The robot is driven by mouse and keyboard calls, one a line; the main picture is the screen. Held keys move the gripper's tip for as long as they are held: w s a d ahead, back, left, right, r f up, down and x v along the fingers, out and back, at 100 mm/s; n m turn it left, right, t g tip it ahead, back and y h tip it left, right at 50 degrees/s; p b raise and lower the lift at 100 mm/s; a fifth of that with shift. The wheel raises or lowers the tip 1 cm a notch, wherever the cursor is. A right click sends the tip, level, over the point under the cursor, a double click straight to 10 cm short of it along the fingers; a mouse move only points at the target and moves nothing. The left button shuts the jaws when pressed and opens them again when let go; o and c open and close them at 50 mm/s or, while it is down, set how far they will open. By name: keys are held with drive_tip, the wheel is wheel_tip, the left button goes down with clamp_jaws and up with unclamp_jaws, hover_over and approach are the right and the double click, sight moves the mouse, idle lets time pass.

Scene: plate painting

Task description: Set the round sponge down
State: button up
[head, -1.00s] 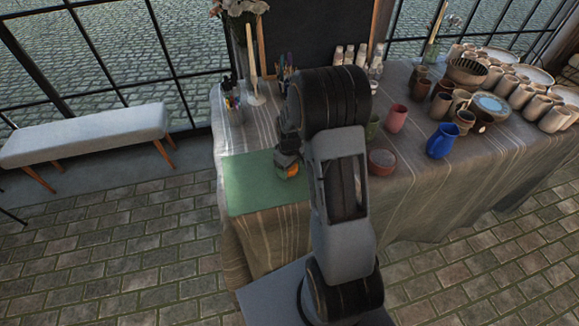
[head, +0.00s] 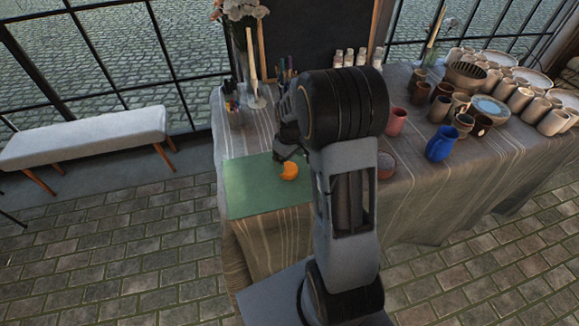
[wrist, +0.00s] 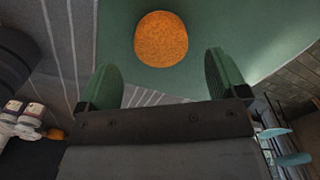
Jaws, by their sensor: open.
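The round orange sponge (head: 289,171) lies on the green mat (head: 243,190) near the mat's right side. In the wrist view the sponge (wrist: 161,39) shows whole on the green surface, ahead of my fingertips and apart from them. My gripper (head: 288,150) is just behind the sponge in the head view. In the wrist view its two green-padded fingers (wrist: 165,75) are spread wide with nothing between them. My arm hides the right end of the mat in the head view.
A blue jug (head: 441,142), a pink cup (head: 396,121) and several brown cups stand on the cloth-covered table (head: 420,185) to the right. A candle holder (head: 252,85) and brushes (head: 231,100) stand at the back left. The left part of the mat is clear.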

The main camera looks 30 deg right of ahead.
sight(289, 169)
drive_tip(key=s+a+r+m+t, duration=0.1)
drive_tip(key=s+a+r, duration=0.1)
drive_tip(key=r, duration=0.3)
drive_tip(key=s+a+r, duration=0.2)
drive_tip(key=s+r, duration=0.1)
drive_tip(key=r, duration=0.3)
drive_tip(key=s+a+r+m+t, duration=0.2)
drive_tip(key=s+a, duration=0.3)
drive_tip(key=s, duration=0.6)
drive_tip(key=shift+a+m, duration=0.4)
drive_tip(key=shift+m, duration=0.3)
drive_tip(key=shift+w+r, duration=0.1)
drive_tip(key=shift+r, duration=0.05)
drive_tip(key=shift+t, duration=0.3)
wheel_tip(289, 169, up, 6)
drive_tip(key=p, duration=0.5)
drive_tip(key=shift+f, duration=0.2)
